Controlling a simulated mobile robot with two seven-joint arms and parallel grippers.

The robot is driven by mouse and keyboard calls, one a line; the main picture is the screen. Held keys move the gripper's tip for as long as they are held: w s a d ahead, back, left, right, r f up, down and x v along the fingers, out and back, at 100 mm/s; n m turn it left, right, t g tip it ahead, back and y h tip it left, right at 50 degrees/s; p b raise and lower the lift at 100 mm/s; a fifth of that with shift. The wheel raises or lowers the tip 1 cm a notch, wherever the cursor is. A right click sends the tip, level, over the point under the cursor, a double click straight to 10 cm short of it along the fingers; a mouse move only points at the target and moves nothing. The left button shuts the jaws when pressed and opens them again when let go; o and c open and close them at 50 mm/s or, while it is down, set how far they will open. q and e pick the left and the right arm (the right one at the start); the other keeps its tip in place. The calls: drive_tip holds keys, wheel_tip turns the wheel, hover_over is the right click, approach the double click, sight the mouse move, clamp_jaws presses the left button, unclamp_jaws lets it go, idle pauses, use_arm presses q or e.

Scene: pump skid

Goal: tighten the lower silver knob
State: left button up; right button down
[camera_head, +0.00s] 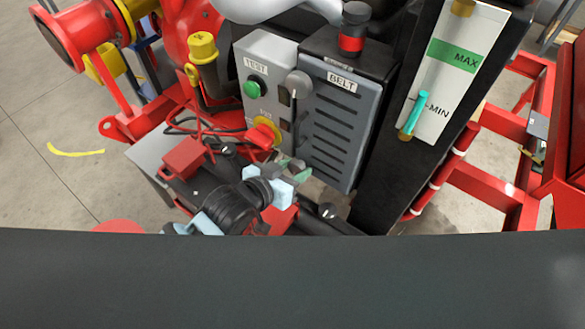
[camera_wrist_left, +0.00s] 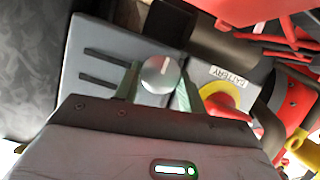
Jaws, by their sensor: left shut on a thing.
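My left gripper (camera_head: 288,172) is at the lower part of the grey panel, its arm coming from the lower left. In the left wrist view the silver knob (camera_wrist_left: 160,74) is round with a light pointer line and sits between the two greenish fingers of my left gripper (camera_wrist_left: 158,88), which are shut on it. In the head view this lower knob (camera_head: 297,164) is mostly hidden by the gripper. Another silver knob (camera_head: 299,82) is higher on the panel, clear of the gripper. My right gripper is in neither view.
A red-and-yellow battery switch (camera_head: 264,133) is close beside the gripper; it also shows in the left wrist view (camera_wrist_left: 224,102). A green TEST button (camera_head: 251,89) is above it. The slotted BELT cover (camera_head: 335,120) is on the right. A black post (camera_head: 385,150) stands beyond.

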use_arm(q)
drive_tip(key=o, duration=1)
drive_tip(key=shift+c, duration=0.2)
drive_tip(key=shift+v, duration=3.9)
